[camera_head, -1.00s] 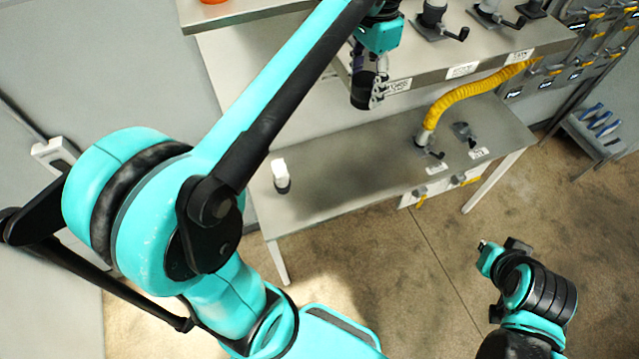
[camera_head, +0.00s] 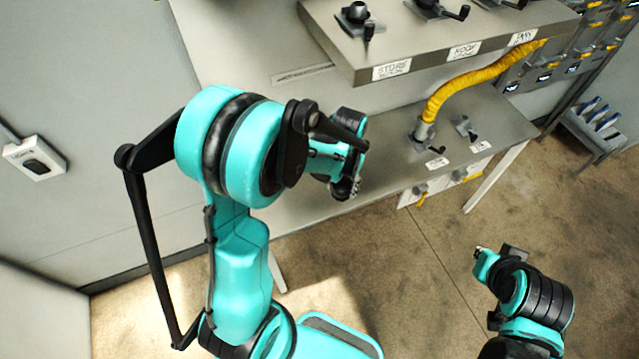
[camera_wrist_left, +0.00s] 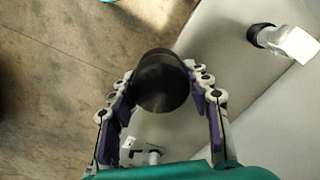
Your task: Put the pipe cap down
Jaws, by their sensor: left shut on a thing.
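The pipe cap (camera_wrist_left: 160,80) is a dark, round, cup-like piece in the left wrist view. My left gripper (camera_wrist_left: 164,92) is shut on it, with one finger on each side. In the head view my left gripper (camera_head: 345,188) is over the front part of the lower grey bench (camera_head: 375,140), below the upper shelf.
A white bottle-like piece with a black end (camera_wrist_left: 290,42) stands on the bench in the wrist view. A yellow hose (camera_head: 470,78) runs down to a fitting on the bench. The upper shelf (camera_head: 440,45) carries dark valves and labels. Brown floor (camera_head: 400,270) lies in front.

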